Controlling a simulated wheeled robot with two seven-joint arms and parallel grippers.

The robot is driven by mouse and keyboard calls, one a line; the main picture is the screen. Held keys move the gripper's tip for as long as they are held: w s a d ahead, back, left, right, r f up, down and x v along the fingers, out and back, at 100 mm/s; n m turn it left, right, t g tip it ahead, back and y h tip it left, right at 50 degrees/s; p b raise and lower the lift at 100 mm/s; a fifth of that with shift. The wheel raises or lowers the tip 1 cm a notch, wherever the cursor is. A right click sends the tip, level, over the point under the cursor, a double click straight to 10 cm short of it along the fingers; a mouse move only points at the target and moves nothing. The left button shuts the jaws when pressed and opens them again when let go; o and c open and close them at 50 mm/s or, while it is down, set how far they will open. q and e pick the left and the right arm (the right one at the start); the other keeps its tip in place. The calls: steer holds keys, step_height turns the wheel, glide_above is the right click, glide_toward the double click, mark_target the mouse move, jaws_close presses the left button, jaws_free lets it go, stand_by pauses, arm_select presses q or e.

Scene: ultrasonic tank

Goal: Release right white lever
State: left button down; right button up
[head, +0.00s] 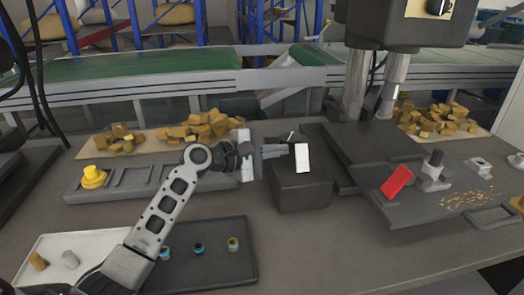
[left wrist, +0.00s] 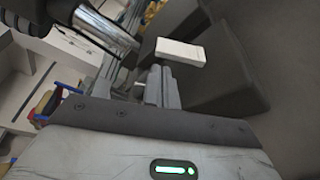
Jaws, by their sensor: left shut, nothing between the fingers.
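The white lever (head: 302,157) stands up at the dark box (head: 303,190) in the middle of the bench. It also shows in the left wrist view as a white block (left wrist: 180,52). My left gripper (head: 284,150) reaches in from the left, just left of the lever. Its fingers (left wrist: 162,85) are shut and empty, with their tips close to the lever in the left wrist view. I cannot tell whether they touch it. My right gripper is not in view.
A red lever (head: 397,181) sits on the dark plate of the machine to the right. A black tray (head: 215,262) with small ringed parts lies at the front. A grey holder (head: 125,192) with a yellow part (head: 93,177) is at left. Brown block piles lie behind.

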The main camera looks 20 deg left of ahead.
mark_target(302, 158)
arm_select(q)
steer(key=shift+x, duration=1.5)
